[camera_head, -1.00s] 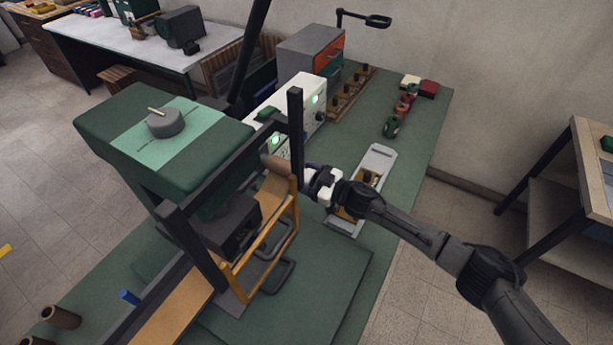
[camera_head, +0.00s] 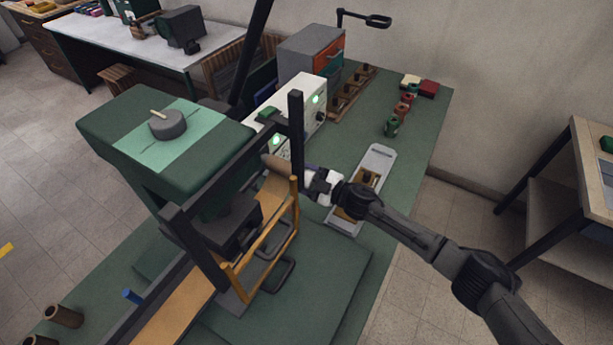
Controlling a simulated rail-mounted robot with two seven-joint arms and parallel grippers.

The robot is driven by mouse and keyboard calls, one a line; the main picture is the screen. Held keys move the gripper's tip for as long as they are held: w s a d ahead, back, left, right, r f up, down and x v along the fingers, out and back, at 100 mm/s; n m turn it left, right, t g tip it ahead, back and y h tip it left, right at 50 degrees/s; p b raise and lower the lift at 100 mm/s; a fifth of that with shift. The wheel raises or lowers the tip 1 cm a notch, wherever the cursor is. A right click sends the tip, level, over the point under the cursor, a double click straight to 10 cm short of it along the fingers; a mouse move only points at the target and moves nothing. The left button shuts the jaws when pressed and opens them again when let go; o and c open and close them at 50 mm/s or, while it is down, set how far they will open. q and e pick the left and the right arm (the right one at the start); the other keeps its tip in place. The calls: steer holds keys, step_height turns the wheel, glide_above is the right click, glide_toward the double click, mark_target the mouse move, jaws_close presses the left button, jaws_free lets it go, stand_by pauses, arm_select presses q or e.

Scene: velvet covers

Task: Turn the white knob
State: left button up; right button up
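A white control box (camera_head: 309,93) with green lights stands behind the green machine (camera_head: 150,140). Small dark controls show on its front, but I cannot make out a white knob there. The machine's black post hides part of that front. My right arm comes in from the lower right. Its white and dark wrist (camera_head: 325,186) is just right of the post, in front of the box's lower end. The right fingertips are hidden or too small to tell, so I cannot see whether they touch anything. My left gripper is not recognisable in the view.
A grey tray (camera_head: 379,157) with a wooden piece lies under my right forearm. Several small coloured spools (camera_head: 392,126) and a wooden rack (camera_head: 352,91) stand farther back. A grey cabinet (camera_head: 306,50) stands behind the box. An orange frame (camera_head: 268,252) stands left of the wrist.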

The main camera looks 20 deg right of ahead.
steer(key=n, duration=0.2)
steer(key=shift+n, duration=0.3)
arm_select(q)
steer(key=shift+d+f, duration=0.2)
steer(key=shift+f, duration=0.05)
arm_select(e)
steer(key=shift+a+f+n, duration=0.1)
steer(key=shift+n, duration=1.5)
arm_select(q)
steer(key=shift+a, duration=0.2)
arm_select(e)
steer(key=o, duration=0.9)
arm_select(q)
steer(key=shift+d, duration=0.1)
arm_select(e)
steer(key=shift+s, duration=0.1)
steer(key=shift+s, duration=0.1)
steer(key=v, duration=1.3)
steer(key=shift+s+d, duration=0.15)
steer(key=shift+d, duration=0.15)
